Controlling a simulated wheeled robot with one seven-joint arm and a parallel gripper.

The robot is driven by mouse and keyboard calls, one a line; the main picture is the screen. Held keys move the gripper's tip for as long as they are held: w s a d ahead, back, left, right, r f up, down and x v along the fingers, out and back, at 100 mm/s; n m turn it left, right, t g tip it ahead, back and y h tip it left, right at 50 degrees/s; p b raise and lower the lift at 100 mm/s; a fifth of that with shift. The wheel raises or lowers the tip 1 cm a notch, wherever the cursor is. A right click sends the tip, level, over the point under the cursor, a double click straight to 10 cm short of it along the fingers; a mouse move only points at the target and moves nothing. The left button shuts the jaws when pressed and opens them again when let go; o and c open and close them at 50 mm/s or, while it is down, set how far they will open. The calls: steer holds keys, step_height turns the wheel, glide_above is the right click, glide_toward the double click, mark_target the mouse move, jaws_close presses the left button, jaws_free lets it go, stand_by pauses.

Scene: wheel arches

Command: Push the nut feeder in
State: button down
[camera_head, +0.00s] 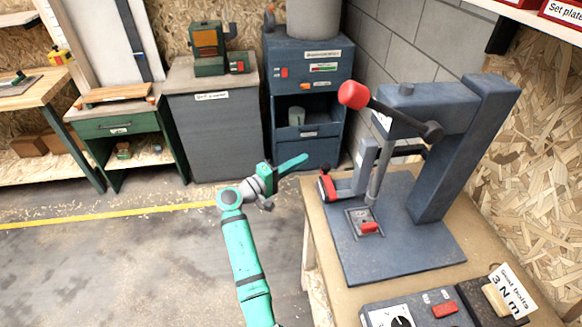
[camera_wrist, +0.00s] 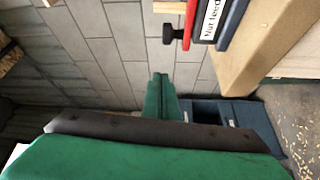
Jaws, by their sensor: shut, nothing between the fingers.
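The nut feeder (camera_head: 327,188) is a red-ended slide with a black knob, on the left side of the dark blue press (camera_head: 440,175). In the wrist view the nut feeder (camera_wrist: 190,22) is at the top, with its label partly cut off by the frame. My green gripper (camera_head: 303,158) is shut and empty, left of the nut feeder in the head view and apart from it. In the wrist view my gripper (camera_wrist: 160,80) points at the grey block wall, below and left of the nut feeder. I cannot tell how far out the feeder is.
The press stands on a wooden bench (camera_head: 318,250), with its red-knobbed lever (camera_head: 353,95) above. A control box (camera_head: 408,312) and a sign (camera_head: 512,290) are at the front. A blue cabinet (camera_head: 310,150) stands behind my gripper. The floor to the left is clear.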

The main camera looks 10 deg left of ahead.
steer(key=shift+d+f, duration=0.2)
steer(key=shift+d, duration=2.45)
steer(key=shift+a, duration=0.1)
